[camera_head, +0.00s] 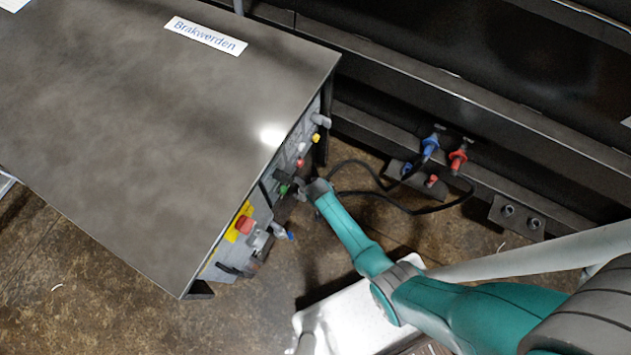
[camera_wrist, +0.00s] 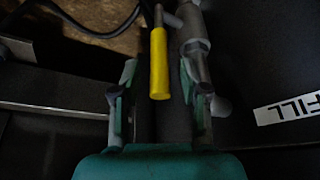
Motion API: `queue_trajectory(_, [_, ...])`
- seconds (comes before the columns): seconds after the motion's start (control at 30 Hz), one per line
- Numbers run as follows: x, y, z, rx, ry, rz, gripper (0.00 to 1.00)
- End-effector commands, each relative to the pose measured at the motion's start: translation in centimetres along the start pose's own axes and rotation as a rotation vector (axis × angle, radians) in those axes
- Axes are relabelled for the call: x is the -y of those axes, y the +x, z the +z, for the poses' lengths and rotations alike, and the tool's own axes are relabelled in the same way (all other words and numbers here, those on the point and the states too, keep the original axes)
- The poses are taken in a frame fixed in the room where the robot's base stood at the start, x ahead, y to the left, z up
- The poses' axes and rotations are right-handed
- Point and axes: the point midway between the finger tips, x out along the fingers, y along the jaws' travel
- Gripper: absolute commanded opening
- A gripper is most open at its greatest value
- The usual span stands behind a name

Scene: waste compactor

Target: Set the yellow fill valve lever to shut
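The yellow lever (camera_wrist: 159,62) shows in the wrist view as a straight yellow handle on a thin metal stem, beside grey pipe fittings (camera_wrist: 192,30). My gripper (camera_wrist: 160,105) is open, one finger on each side. The lever's end lies between the fingers in the picture, with visible gaps on both sides; its depth relative to the fingertips is hard to tell. In the head view my gripper (camera_head: 301,192) is at the side panel of the grey machine, and I cannot clearly make out the yellow lever beside it.
A "FILL" label (camera_wrist: 290,108) is right of the lever. The panel carries a red emergency button (camera_head: 244,225), a blue-tipped fitting (camera_head: 285,234) and small coloured knobs. Black hoses (camera_head: 425,210) run to blue (camera_head: 430,146) and red (camera_head: 457,160) couplings. The metal top (camera_head: 160,130) overhangs the panel.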

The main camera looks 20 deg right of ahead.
Motion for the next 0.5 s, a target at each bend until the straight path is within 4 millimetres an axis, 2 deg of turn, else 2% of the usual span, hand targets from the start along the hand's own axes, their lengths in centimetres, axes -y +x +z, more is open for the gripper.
queue_trajectory(0.03, [0.00, 0.00, 0.02, 0.000, 0.000, 0.000, 0.32])
queue_trajectory(0.17, [0.00, -0.01, 0.02, 0.000, 0.000, 0.000, 0.00])
queue_trajectory(0.5, [-0.05, 0.01, -0.05, 0.006, 0.003, -0.003, 0.00])
